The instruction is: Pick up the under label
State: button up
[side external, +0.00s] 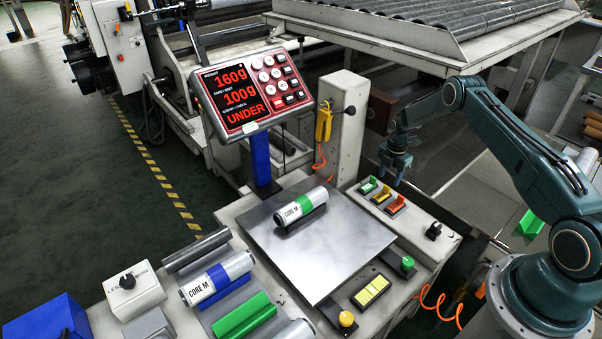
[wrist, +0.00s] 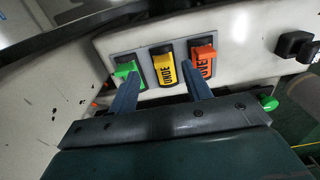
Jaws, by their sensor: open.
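The under label is a yellow tag with black lettering reading "UNDE" in the wrist view (wrist: 165,68). It sits in the middle slot of a three-slot holder, and is also the yellow tag in the side view (side external: 381,195). A green tag (wrist: 128,71) is on its left and an orange-red tag (wrist: 203,57) on its right. My gripper (wrist: 162,76) is open and empty, its two fingers pointing toward the holder with the yellow tag between their lines. In the side view my gripper (side external: 393,174) is above and behind the holder, apart from it.
A display (side external: 250,92) reads 160g, 100g and UNDER. A core with a green band (side external: 303,206) lies on the metal scale plate (side external: 345,245). A black knob (side external: 433,230) stands right of the tags. A pale post (side external: 343,115) with an orange cord rises behind the holder.

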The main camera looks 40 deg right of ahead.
aim_at(382, 193)
jog(key=shift+s+f, duration=0.15)
jog(key=shift+f, duration=2.3)
jog(key=c, duration=0.9)
